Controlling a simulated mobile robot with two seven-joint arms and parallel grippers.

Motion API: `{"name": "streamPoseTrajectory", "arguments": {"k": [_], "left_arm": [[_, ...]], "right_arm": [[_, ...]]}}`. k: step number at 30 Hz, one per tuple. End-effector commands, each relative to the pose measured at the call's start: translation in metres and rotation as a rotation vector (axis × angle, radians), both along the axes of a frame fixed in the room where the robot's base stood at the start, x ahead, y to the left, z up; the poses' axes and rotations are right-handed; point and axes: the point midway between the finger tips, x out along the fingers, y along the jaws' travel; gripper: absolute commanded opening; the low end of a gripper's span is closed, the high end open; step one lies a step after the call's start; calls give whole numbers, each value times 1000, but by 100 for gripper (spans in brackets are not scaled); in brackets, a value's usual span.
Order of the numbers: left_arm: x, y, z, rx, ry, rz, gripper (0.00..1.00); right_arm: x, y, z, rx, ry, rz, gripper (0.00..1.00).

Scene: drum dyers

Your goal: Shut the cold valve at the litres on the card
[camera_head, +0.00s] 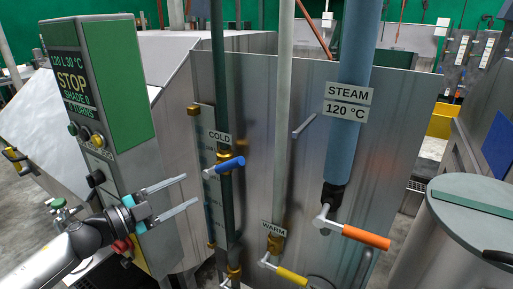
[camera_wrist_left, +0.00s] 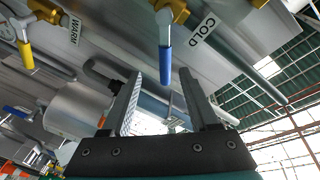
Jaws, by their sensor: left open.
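The cold valve's blue handle (camera_head: 230,163) sticks out to the right from its brass body on a dark green pipe, below the COLD label (camera_head: 219,137). My left gripper (camera_head: 191,189) is open and empty, its fingers pointing toward the valve from the lower left, apart from the handle. In the left wrist view the blue handle (camera_wrist_left: 166,62) shows ahead, in line with the gap between the fingers (camera_wrist_left: 160,82). A level scale (camera_head: 207,130) stands left of the pipe; its marks are too small to read. The panel display (camera_head: 72,78) reads "120 L 30 °C", "STOP" and "SHADE 0". My right gripper is not in view.
The warm valve's yellow handle (camera_head: 292,276) and the steam valve's orange handle (camera_head: 366,237) stand to the right of the cold valve. The control panel box (camera_head: 130,130) stands close behind my left gripper. A grey drum (camera_head: 470,235) is at the right.

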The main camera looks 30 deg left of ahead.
Motion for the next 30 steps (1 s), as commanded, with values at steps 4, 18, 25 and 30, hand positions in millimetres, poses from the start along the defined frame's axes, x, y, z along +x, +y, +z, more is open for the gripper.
{"name": "streamPoseTrajectory", "arguments": {"k": [4, 18, 25, 30], "left_arm": [[0, -17, 27, 38, -29, -69, 61], [41, -35, 29, 38, -35, -72, 61], [64, -45, 29, 38, -34, -70, 61], [81, -52, 29, 37, -35, -69, 61]], "right_arm": [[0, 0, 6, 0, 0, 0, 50], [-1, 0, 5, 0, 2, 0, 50], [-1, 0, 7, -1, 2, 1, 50], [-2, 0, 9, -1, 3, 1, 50]]}}
